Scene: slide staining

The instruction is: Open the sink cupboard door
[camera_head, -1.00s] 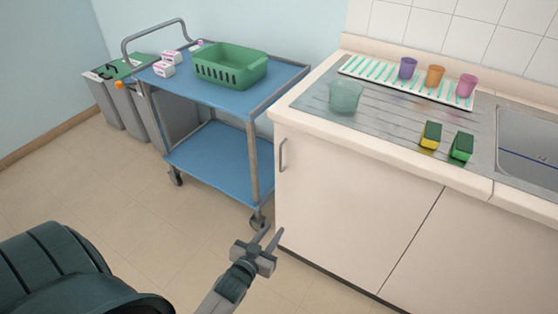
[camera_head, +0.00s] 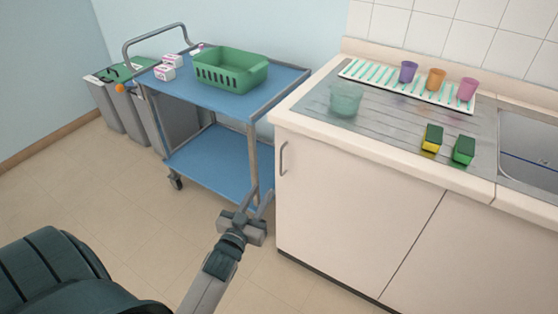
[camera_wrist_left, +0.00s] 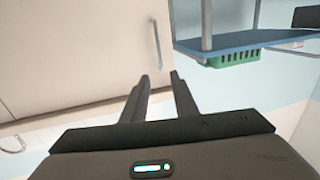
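The sink cupboard door (camera_head: 340,205) is a closed cream panel under the counter, with a thin grey vertical handle (camera_head: 283,158) near its upper left edge. My left gripper (camera_head: 262,198) is in front of and below the handle, left of the door, and touches nothing that I can see. In the left wrist view its two dark fingers (camera_wrist_left: 160,85) are apart with nothing between them. That view, which looks turned over, also shows the door (camera_wrist_left: 70,55) and the handle (camera_wrist_left: 156,40) beyond the fingertips. My right gripper is in neither view.
A blue two-shelf trolley (camera_head: 225,175) with a green basket (camera_head: 230,72) stands left of the cupboard, close behind my left gripper. Cups, sponges and a glass bowl (camera_head: 345,98) are on the counter (camera_head: 395,150). The floor (camera_head: 130,200) in front is open.

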